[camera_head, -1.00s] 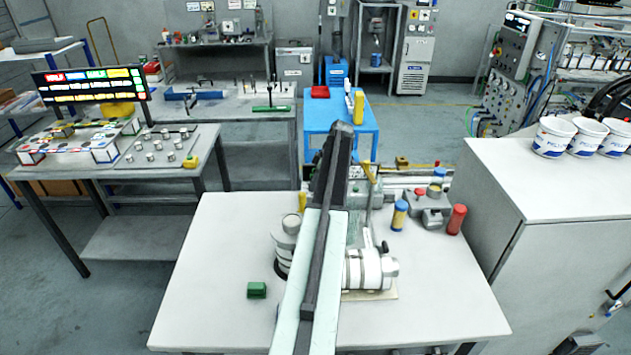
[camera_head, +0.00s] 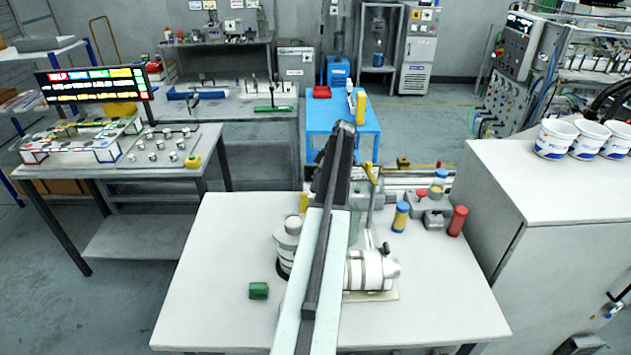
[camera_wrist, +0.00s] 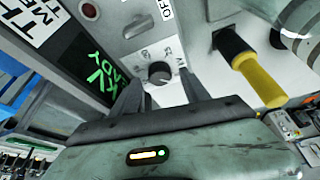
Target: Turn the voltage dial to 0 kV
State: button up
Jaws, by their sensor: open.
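The voltage dial (camera_wrist: 159,73) is a small black round knob on a pale panel, with small printed marks around it, in the wrist view. My gripper (camera_wrist: 162,76) is open, with one dark finger on each side of the dial. I cannot tell whether the fingers touch it. The pointer's exact setting is too small to read. A dark display (camera_wrist: 88,68) left of the dial shows green letters, partly "KV" and "ADY". In the head view my own arm covers the middle, and I cannot make out the dial or fingertips there.
A yellow-and-black handle (camera_wrist: 250,72) stands out right of the dial. A red button (camera_wrist: 89,10) and an OFF label (camera_wrist: 166,9) are above. In the head view a white table (camera_head: 225,250) holds a green block (camera_head: 258,290) and a white cylindrical unit (camera_head: 370,270).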

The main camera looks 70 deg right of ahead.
jog(key=p+v, duration=0.5)
jog(key=v, duration=0.2)
jog(key=shift+p, duration=0.35)
jog(key=shift+w, duration=0.1)
